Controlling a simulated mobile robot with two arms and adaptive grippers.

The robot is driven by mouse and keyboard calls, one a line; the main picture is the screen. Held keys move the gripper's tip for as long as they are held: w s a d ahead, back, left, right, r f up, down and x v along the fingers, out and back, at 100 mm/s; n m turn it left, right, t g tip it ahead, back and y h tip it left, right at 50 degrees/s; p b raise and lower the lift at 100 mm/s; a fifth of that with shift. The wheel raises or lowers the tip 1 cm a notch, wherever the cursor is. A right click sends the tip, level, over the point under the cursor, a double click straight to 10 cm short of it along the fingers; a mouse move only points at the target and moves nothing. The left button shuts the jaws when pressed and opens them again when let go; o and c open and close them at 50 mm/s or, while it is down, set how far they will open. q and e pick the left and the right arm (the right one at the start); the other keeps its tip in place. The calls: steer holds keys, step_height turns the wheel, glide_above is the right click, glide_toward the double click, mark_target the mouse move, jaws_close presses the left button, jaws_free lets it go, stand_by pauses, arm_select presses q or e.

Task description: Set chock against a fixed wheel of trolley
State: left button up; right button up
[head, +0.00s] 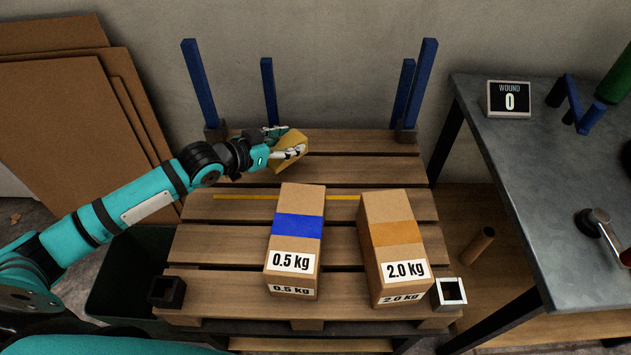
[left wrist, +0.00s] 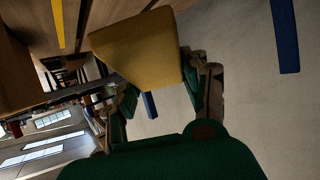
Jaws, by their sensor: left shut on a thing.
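My left gripper (head: 287,154) is shut on a yellow wedge-shaped block, the chock (head: 294,139). It holds the chock above the far slats of the wooden trolley deck (head: 350,143), between the rear posts. In the left wrist view the chock (left wrist: 140,48) fills the space between the fingers of the left gripper (left wrist: 160,88). The trolley's wheels are hidden under the deck in the head view. My right gripper is not in view.
Two cartons stand on the deck, marked 0.5 kg (head: 299,205) and 2.0 kg (head: 388,207). Blue posts (head: 199,85) rise at the back, near the wall. A metal workbench (head: 540,190) is at the right. Brown panels (head: 60,130) lean at the left.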

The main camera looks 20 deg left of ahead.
arm_select(q)
steer(key=f, duration=0.4)
steer(key=shift+s+a+f+b, duration=0.1)
steer(key=shift+s+a+b, duration=0.15)
steer(key=shift+s+b, duration=0.15)
step_height(320, 180, down, 4)
steer(key=shift+w+d+f+b, duration=0.1)
steer(key=shift+b, duration=0.45)
steer(key=shift+f, duration=0.1)
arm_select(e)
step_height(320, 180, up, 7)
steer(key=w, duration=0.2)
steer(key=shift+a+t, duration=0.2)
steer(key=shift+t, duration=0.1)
arm_select(q)
steer(key=shift+f, duration=0.1)
steer(key=o, duration=1.3)
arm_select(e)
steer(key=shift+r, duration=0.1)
